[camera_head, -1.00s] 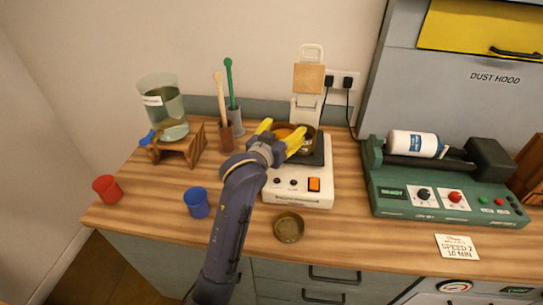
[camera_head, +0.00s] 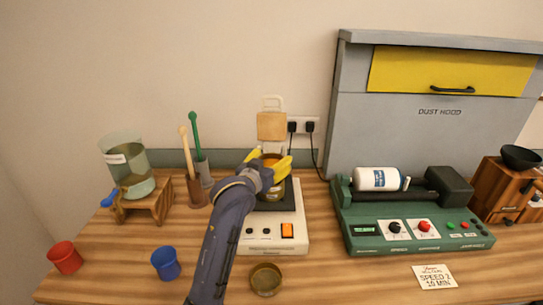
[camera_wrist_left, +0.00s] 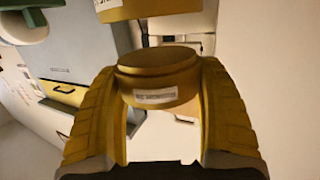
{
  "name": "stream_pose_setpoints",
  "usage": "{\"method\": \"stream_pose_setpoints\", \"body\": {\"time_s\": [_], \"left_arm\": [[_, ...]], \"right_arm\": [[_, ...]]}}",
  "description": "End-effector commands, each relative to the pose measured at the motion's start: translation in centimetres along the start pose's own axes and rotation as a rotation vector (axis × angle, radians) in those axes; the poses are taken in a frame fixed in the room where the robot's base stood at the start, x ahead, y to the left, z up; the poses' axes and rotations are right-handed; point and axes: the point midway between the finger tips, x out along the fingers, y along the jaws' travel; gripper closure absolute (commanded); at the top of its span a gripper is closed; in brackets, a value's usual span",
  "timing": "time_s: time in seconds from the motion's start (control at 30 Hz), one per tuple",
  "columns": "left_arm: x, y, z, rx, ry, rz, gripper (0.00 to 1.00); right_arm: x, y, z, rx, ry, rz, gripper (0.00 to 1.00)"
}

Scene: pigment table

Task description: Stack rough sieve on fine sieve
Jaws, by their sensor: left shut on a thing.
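My left gripper (camera_head: 268,161) is shut on a round brass sieve (camera_wrist_left: 158,78); in the left wrist view its yellow fingers press on both sides of it. The sieve has a small white label, too blurred to read. In the head view the held sieve (camera_head: 270,158) is over the white sieve shaker (camera_head: 258,232). A second brass piece (camera_head: 273,191) shows just below the gripper on the shaker's dark plate. Another labelled brass piece (camera_wrist_left: 145,8) shows at the top of the wrist view. I cannot tell which sieve is rough or fine. My right gripper is out of view.
A shallow brass dish (camera_head: 265,279) lies in front of the shaker. Blue (camera_head: 166,263) and red (camera_head: 65,257) cups, brush holders (camera_head: 197,190) and a jar on a wooden stand (camera_head: 150,202) are left. A green roller machine (camera_head: 415,225) stands right.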

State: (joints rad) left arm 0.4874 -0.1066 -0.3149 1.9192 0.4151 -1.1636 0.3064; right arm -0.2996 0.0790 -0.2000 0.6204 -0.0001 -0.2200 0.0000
Motion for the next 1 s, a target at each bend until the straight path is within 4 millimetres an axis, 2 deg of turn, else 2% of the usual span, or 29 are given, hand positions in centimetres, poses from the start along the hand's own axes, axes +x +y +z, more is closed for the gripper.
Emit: {"method": "stream_pose_setpoints", "body": {"time_s": [0.2, 0.4, 1.0], "left_arm": [[0.2, 0.0, 1.6, -0.001, 0.000, 0.000, 0.60], [0.4, 0.0, 2.4, 0.000, 0.001, 0.000, 0.60], [0.4, 0.0, 2.6, 0.000, 0.002, 0.000, 0.60]], "right_arm": [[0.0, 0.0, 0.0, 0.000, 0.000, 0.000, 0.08], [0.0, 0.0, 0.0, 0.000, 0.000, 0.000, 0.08], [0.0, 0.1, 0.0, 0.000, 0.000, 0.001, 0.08]]}}
